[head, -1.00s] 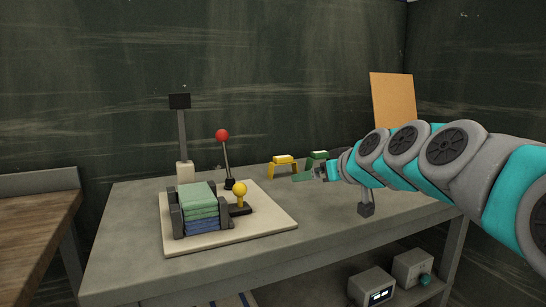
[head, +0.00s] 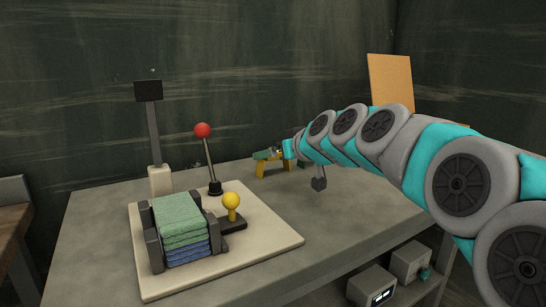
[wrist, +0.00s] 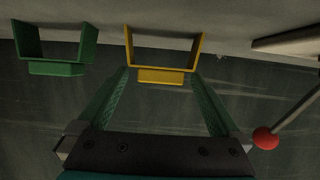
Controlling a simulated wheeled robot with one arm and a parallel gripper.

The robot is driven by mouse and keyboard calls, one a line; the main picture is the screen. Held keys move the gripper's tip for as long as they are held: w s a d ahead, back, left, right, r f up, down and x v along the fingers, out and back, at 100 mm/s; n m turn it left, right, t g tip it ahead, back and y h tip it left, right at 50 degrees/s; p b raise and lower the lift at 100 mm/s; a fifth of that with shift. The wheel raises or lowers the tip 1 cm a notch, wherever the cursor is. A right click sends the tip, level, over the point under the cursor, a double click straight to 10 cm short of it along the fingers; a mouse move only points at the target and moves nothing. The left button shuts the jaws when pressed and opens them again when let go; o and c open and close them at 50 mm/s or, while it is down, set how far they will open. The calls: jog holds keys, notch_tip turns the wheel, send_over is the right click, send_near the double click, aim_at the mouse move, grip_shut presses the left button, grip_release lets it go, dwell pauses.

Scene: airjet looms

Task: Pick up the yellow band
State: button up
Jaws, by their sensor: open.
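The yellow band (wrist: 198,52), an angular bracket shape with a small tab, is in the upper middle of the wrist view. My gripper (wrist: 160,80) is open, its two green fingers spread on either side of the tab; I cannot tell whether they touch it. In the head view, the yellow band (head: 261,169) stands at the back of the grey table, partly hidden behind my gripper (head: 268,154).
A red-knobbed lever (head: 203,131) stands left of the yellow band, and its knob (wrist: 265,138) shows in the wrist view. A pale board (head: 285,240) holds folded cloths (head: 180,222) and a yellow-knobbed lever (head: 232,202). The table's front right (head: 300,210) is clear.

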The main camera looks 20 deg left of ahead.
jog(key=shift+p+x, duration=0.35)
jog(key=shift+x, duration=1.85)
jog(key=shift+f, duration=0.1)
jog(key=c, duration=1)
